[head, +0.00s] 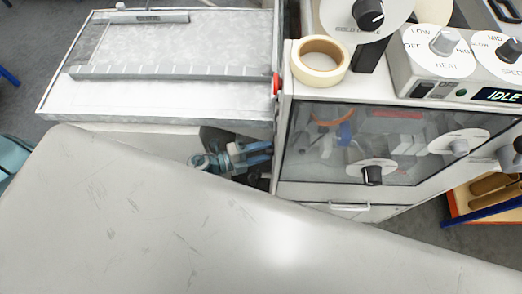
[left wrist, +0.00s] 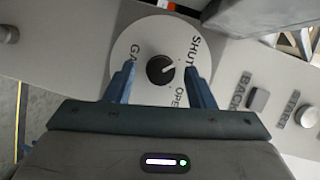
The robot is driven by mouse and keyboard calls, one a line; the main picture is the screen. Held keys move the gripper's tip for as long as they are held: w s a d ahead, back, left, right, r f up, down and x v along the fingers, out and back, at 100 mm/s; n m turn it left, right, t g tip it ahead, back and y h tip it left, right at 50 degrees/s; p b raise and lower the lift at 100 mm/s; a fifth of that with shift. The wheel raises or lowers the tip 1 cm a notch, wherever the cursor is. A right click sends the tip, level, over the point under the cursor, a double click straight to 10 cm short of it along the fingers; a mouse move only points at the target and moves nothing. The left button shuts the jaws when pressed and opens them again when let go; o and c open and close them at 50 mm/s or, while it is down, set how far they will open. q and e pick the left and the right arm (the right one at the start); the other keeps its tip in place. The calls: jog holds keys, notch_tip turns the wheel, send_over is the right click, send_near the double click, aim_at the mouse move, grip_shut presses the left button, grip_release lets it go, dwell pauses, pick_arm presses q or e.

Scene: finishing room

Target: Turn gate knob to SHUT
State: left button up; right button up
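The gate knob (left wrist: 161,70) is a small black knob on a round white dial plate (left wrist: 138,50), in the left wrist view. The plate carries the words GATE, SHUT and OPEN. The knob's white mark points up and right, near the lower end of the word SHUT. My left gripper (left wrist: 159,72) is open, its two blue fingers in front of the plate to either side of the knob, with a gap on each side. In the head view my left gripper (head: 248,156) shows beside the cabinet; I cannot make out the gate dial there. My right gripper is not in view.
Buttons labelled BACK (left wrist: 258,100) and START (left wrist: 306,116) sit right of the dial. In the head view, a glass-fronted cabinet (head: 350,196) carries a tape roll (head: 320,76) and other dials. A slotted metal table (head: 160,100) stands at left. A large grey surface (head: 150,220) fills the foreground.

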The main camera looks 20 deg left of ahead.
pick_arm(q)
jog(key=b+v, duration=0.4)
jog(key=v, duration=0.6)
jog(key=shift+s+a+b, duration=0.2)
jog(key=shift+a+b, duration=0.15)
jog(key=shift+b, duration=0.05)
jog(key=shift+r, duration=0.1)
